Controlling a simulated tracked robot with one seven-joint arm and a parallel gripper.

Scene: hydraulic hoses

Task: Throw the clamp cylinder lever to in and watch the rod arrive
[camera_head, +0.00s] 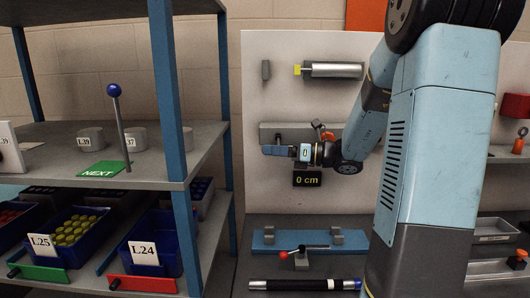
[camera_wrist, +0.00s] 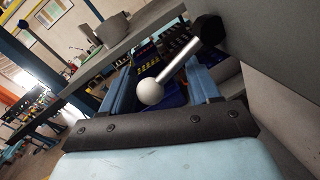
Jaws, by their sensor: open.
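A lever with a white ball knob (camera_wrist: 150,92) on a metal rod runs to a black hub (camera_wrist: 207,28) in the wrist view. My gripper (camera_wrist: 165,82) is open, and the knob shows between its two blue fingers, with no clear contact. In the head view my gripper (camera_head: 268,150) is in front of the panel's middle, pointing left, and the white knob cannot be made out there. A silver cylinder (camera_head: 337,70) is mounted high on the panel. Its yellow tip (camera_head: 297,70) is close to the body, apart from a grey block (camera_head: 266,70). A display (camera_head: 307,179) reads 0 cm.
A shelf unit (camera_head: 174,95) stands at left with a blue-knobbed lever (camera_head: 115,90), a green NEXT plate (camera_head: 101,169) and blue bins (camera_head: 146,225). A red-knobbed lever (camera_head: 284,255) and a black hose (camera_head: 303,285) are low at the panel.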

